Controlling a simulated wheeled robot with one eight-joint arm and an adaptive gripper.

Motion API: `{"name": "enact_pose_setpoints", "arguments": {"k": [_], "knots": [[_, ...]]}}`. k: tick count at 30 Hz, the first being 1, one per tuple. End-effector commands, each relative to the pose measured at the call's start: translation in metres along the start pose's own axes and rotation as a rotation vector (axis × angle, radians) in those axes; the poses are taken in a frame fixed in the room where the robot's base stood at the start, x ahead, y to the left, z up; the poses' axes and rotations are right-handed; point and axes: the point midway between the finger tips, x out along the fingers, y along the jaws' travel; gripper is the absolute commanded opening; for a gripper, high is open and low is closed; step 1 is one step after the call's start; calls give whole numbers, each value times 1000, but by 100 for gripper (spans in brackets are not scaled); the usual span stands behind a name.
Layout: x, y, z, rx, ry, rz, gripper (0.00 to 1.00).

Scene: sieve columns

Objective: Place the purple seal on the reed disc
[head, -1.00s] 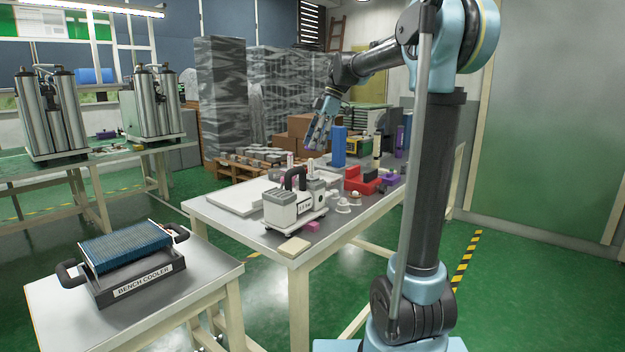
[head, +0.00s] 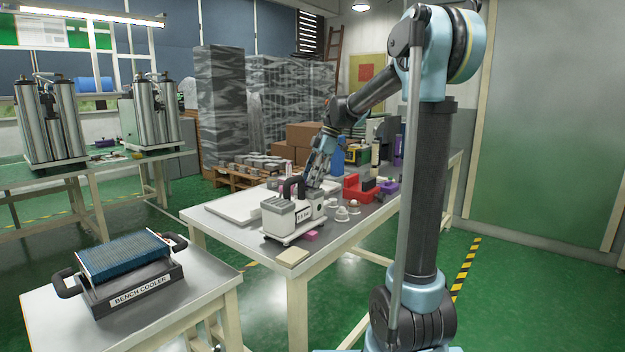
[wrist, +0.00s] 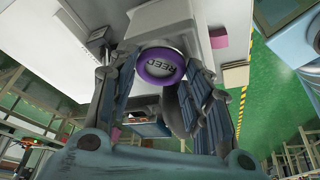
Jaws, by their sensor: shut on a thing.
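In the wrist view the purple seal (wrist: 160,80) is a round ring between the fingers of my gripper (wrist: 160,64). The grey reed disc (wrist: 160,62), lettered REED, shows through the ring's opening. The ring looks lined up around the disc's face; I cannot tell whether it rests on it or is held just above. My gripper is shut on the seal. In the head view my gripper (head: 313,181) points down at the far side of the grey pump (head: 283,220) on the bench. The seal and disc are hidden there.
The bench (head: 237,232) holds a white board (head: 236,207), a pink block (head: 312,235), a beige pad (head: 293,256), white domed parts (head: 342,213), and a red holder (head: 358,188). A bench cooler (head: 130,275) stands on the nearer table. The bench's front left corner is clear.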

Motion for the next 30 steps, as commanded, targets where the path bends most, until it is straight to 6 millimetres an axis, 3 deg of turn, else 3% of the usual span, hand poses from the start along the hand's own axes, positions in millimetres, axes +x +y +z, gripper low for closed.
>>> {"name": "enact_pose_setpoints", "arguments": {"k": [7, 8, 10, 23, 30], "knots": [[2, 0, 1, 0, 0, 0, 36], [1, 0, 1, 0, 0, 0, 52], [1, 0, 1, 0, 0, 0, 65], [-3, 0, 0, 0, 0, 0, 65], [-37, 0, 0, 2, 0, 0, 65]]}}
